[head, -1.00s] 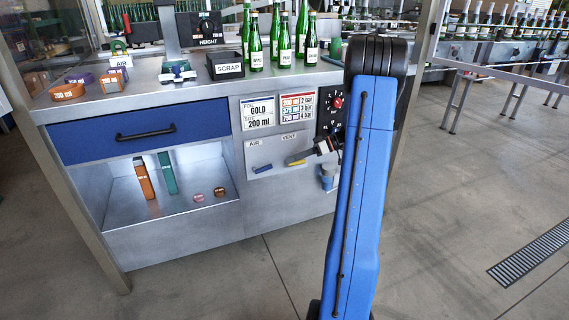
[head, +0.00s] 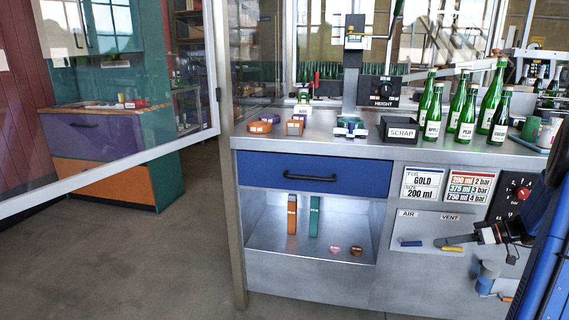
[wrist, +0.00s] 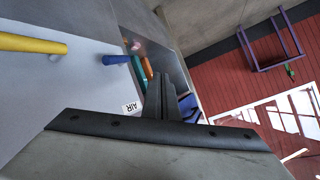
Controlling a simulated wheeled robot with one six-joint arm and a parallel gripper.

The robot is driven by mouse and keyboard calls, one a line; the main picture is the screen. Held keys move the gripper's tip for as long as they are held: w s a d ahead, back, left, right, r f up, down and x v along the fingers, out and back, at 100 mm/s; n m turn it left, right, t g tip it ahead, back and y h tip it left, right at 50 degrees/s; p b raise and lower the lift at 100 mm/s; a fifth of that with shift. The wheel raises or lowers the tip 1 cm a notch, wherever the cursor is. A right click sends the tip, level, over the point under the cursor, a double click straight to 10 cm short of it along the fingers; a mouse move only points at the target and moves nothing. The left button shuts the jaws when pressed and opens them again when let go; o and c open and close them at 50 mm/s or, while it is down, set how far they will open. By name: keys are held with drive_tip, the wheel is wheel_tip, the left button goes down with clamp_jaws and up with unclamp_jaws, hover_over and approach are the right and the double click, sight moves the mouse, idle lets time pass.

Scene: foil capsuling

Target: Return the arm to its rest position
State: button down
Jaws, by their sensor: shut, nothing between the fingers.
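My gripper (head: 478,236) is at the right of the head view, in front of the cabinet's lower panel and close to the yellow VENT lever (head: 453,249). Its two dark fingers show together, shut and empty, in the wrist view (wrist: 164,97). The blue AIR lever (head: 410,243) is further left on the same panel. In the wrist view, the yellow lever (wrist: 30,43) and the blue lever (wrist: 117,59) lie left of the fingers, apart from them. My blue arm fills the right edge of the head view.
The steel worktop (head: 345,143) holds several green bottles (head: 466,112), a black SCRAP bin (head: 400,131) and coloured blocks. A closed blue drawer (head: 315,175) sits above an open bay (head: 270,240). A glass panel stands at left. The floor (head: 130,260) at left is clear.

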drive_tip(key=s+a+r+g+h, duration=0.1)
drive_tip(key=s+a+r+g, duration=0.2)
drive_tip(key=a, duration=0.4)
drive_tip(key=s+a+r+m+h, duration=0.1)
drive_tip(key=s+a+r+h, duration=0.1)
drive_tip(key=s+a, duration=0.45)
drive_tip(key=s+a+r+g+h, duration=0.1)
drive_tip(key=s+a+r+g, duration=0.15)
drive_tip(key=a, duration=0.55)
drive_tip(key=s+a+r+m+t+h, duration=0.1)
drive_tip(key=s+a+m+t+h, duration=0.1)
drive_tip(key=s, duration=0.8)
drive_tip(key=s+a+m+t+h, duration=0.1)
drive_tip(key=s+a+h, duration=0.3)
drive_tip(key=s, duration=0.6)
drive_tip(key=shift+a+r+m+t+h, duration=0.35)
drive_tip(key=shift+a+m, duration=0.25)
drive_tip(key=shift+a, duration=0.55)
